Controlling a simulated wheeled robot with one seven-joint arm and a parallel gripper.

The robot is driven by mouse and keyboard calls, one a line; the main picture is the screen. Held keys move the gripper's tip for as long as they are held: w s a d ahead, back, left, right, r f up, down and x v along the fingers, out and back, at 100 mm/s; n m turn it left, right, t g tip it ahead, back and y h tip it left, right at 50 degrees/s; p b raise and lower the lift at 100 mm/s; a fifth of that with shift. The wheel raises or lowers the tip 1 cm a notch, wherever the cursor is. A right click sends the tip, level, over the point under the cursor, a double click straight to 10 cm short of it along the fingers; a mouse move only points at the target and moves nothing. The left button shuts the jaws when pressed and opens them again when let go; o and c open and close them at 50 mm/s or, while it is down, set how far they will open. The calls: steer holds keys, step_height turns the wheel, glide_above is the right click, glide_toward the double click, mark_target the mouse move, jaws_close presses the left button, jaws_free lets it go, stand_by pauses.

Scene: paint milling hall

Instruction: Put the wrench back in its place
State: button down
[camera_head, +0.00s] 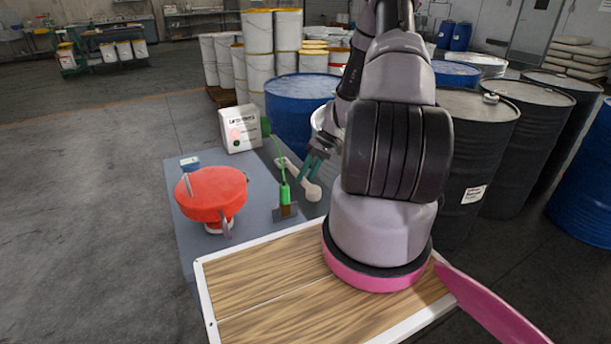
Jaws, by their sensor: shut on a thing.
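A pale, long-handled tool that looks like the wrench (313,192) is at the right part of the grey bench top, with a rounded end toward me. My gripper (311,170) points down at it, with teal fingers closed on its handle. My arm comes in from the upper right. I cannot tell whether the wrench touches the surface below. A green upright piece (285,194) on a small dark base stands just left of the wrench's rounded end. The wrench's marked place is not clear in this view.
A red round vessel (212,190) stands at the bench's left. Behind are a white control box (240,130) and a small blue item (189,163). A wooden tray (205,285) with a white rim lies in front. Blue drums (292,110) and black drums (476,135) crowd behind and right.

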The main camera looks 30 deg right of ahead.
steer(key=shift+f, duration=0.55)
stand_by(0.7)
steer(key=c, duration=0.5)
jaws_free()
steer(key=shift+c, duration=0.2)
steer(key=shift+r, duration=0.1)
steer(key=v, duration=1)
steer(key=shift+d+r, duration=0.15)
steer(key=shift+r, duration=0.15)
